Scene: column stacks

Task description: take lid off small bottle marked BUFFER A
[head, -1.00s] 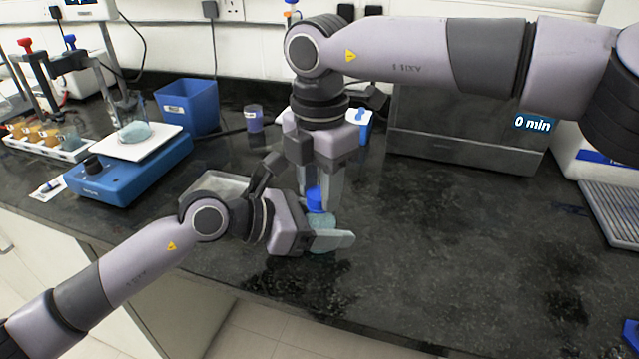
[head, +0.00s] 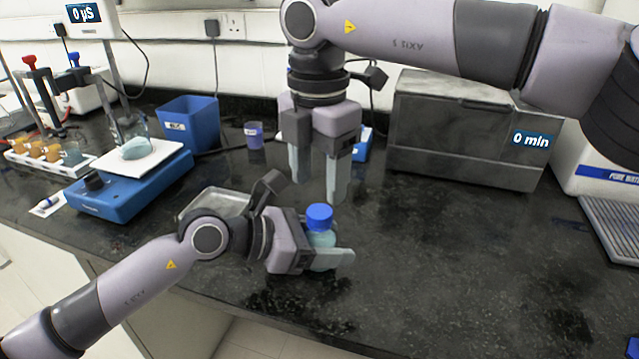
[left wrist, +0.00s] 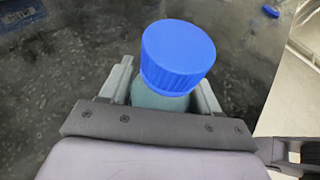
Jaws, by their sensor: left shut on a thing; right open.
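A small bottle (head: 322,240) with pale blue-green contents stands upright on the dark bench, with a blue screw lid (head: 319,216) on its top. My left gripper (head: 332,258) is shut on the bottle's body from the left. In the left wrist view the bottle's blue lid (left wrist: 178,56) shows above the fingers (left wrist: 160,95). The lid sits slightly tilted in that picture; whether it is loose I cannot tell. My right gripper (head: 318,185) points down, open and empty, above and behind the lid, apart from it. No lettering on the bottle is visible.
A shallow metal tray (head: 215,203) lies behind my left arm. A grey oven-like box (head: 465,130) stands at the back right. The bench right of the bottle is clear.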

